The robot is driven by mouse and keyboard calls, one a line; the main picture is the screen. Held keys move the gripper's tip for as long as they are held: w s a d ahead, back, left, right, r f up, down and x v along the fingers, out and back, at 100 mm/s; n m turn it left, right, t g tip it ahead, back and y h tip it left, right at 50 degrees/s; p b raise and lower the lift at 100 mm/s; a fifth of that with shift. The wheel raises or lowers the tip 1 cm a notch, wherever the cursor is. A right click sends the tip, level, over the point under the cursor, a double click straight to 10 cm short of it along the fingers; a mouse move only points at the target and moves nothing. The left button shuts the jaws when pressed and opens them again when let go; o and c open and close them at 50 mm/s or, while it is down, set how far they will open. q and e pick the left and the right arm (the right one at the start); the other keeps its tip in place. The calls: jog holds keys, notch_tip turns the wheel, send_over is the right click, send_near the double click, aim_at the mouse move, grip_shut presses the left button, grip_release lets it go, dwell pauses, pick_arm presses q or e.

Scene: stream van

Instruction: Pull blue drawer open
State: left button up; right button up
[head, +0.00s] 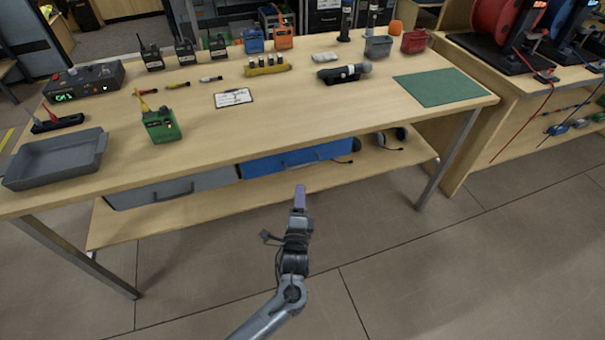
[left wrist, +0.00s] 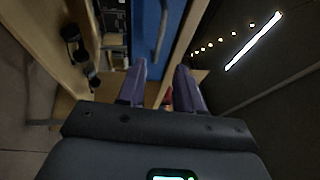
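The blue drawer (head: 285,162) sits under the front edge of the workbench and looks closed. In the left wrist view its blue front (left wrist: 145,38) shows beyond the fingertips, with a bar handle (left wrist: 162,30) along it. My left gripper (head: 299,190) has purple fingers and is in front of the drawer, apart from it in the head view. In the left wrist view the two fingers (left wrist: 158,75) stand apart with nothing held between them. My right gripper is not in view.
A grey drawer (head: 170,188) sits left of the blue one. The wooden workbench (head: 300,110) carries radios, a grey tray (head: 55,160) and a green mat (head: 440,87). A lower shelf (head: 380,178) holds headsets. The floor in front is clear.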

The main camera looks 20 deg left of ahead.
pick_arm(q)
jog(key=b+x, duration=0.4)
jog(key=x, duration=0.5)
jog(key=shift+w+a, duration=0.15)
jog(key=shift+w, duration=0.1)
jog(key=shift+f, duration=0.1)
grip_shut()
dwell(1.1)
